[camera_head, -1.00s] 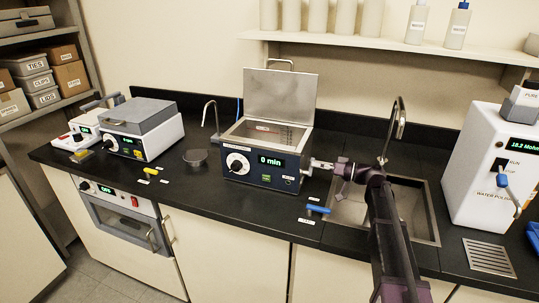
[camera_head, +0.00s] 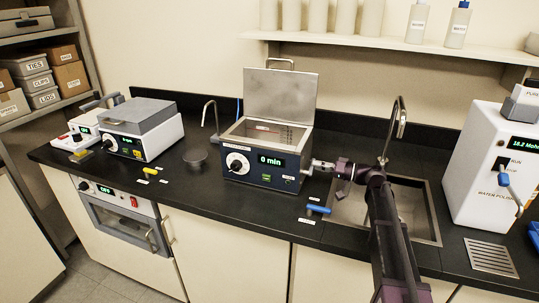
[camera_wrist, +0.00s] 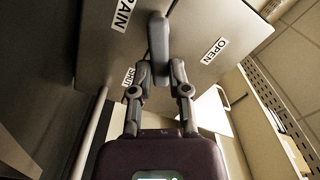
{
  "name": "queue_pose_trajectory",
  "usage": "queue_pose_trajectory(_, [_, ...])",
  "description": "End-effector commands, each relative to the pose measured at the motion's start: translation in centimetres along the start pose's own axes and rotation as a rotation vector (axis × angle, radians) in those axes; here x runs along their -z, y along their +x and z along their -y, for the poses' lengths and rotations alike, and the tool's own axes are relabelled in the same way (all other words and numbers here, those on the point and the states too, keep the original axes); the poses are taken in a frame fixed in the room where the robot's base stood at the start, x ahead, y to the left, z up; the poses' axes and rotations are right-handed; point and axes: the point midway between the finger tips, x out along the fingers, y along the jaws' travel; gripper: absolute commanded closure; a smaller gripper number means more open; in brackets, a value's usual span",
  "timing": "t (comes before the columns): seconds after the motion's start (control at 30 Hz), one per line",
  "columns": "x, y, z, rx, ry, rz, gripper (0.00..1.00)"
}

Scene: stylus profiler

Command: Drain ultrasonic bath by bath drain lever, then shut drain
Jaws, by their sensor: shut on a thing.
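The ultrasonic bath (camera_head: 262,166) is a dark blue box on the counter with a steel tank, a raised lid (camera_head: 280,100) and a "0 min" display. My gripper (camera_wrist: 157,78) is at the bath's right side in the head view (camera_head: 312,166). It is shut on the drain lever (camera_wrist: 158,36), a dark grey bar that shows between the fingertips in the wrist view. Labels DRAIN (camera_wrist: 122,14), OPEN (camera_wrist: 214,51) and SHUT (camera_wrist: 129,80) are on the panel around it. The lever is hidden in the head view, and I cannot tell the water level.
A sink (camera_head: 412,212) with a tall tap lies under and right of my arm. A blue-handled lever (camera_head: 318,210) sits on the counter before the bath. A white water polisher (camera_head: 492,175) stands right, and a grey-lidded instrument (camera_head: 140,130) left. A shelf (camera_head: 370,41) runs above.

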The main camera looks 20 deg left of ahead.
Motion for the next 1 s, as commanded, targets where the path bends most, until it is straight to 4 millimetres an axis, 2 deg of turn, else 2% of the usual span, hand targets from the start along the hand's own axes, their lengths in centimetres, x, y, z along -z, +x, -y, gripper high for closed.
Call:
queue_pose_trajectory(0.3, [-0.4,0.1,-0.8,-0.003,0.220,0.008,1.00])
queue_pose_trajectory(0.77, [-0.4,0.1,-0.8,-0.002,0.257,0.007,1.00])
queue_pose_trajectory(1.0, [-0.6,0.1,-1.3,-0.002,0.387,0.007,1.00])
